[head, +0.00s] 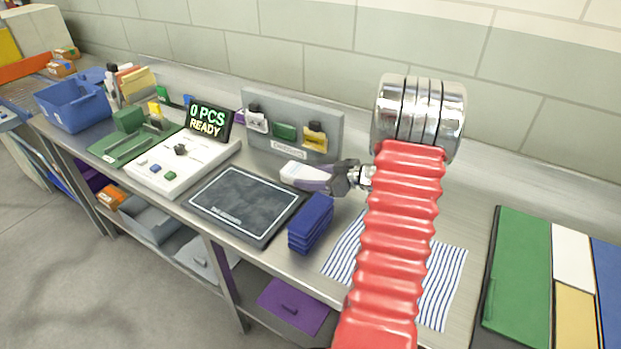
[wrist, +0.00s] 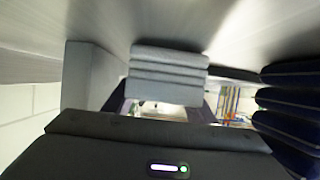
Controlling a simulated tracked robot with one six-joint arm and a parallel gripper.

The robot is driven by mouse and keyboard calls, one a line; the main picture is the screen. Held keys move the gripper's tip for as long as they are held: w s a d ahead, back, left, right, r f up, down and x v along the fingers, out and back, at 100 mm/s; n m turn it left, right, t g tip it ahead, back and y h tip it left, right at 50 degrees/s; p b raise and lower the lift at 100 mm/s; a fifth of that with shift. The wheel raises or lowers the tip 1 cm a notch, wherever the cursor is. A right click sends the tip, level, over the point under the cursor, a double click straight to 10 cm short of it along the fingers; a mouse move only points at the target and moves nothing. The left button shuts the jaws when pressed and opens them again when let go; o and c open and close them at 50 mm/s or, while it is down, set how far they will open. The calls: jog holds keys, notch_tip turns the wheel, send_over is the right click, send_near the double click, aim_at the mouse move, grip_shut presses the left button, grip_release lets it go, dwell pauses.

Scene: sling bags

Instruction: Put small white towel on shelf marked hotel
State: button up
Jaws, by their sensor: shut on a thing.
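In the wrist view the towel (wrist: 168,72) shows as a pale stack of folded layers between the fingers. My gripper is shut on it. I cannot make out any shelf marked hotel; the small label on the grey rack (head: 335,135) is too blurred to read. My red ribbed arm hides part of the bench.
A stack of folded navy cloths (head: 311,223) stands close to my gripper; it also shows in the wrist view (wrist: 288,103). A dark pad (head: 243,203), a white device (head: 165,175) and a striped cloth (head: 342,255) lie on the bench. A coloured panel board (head: 520,245) is at right.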

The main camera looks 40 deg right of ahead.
aim_at(310, 175)
jog(key=shift+a+r, duration=0.25)
jog(key=shift+r, duration=0.05)
notch_tip(310, 175, up, 11)
jog(key=s+a, duration=0.2)
jog(key=a, duration=0.7)
jog(key=s+a, duration=0.3)
jog(key=a, duration=0.6)
jog(key=shift+s+a+f, duration=0.2)
jog(key=shift+s+a, duration=0.05)
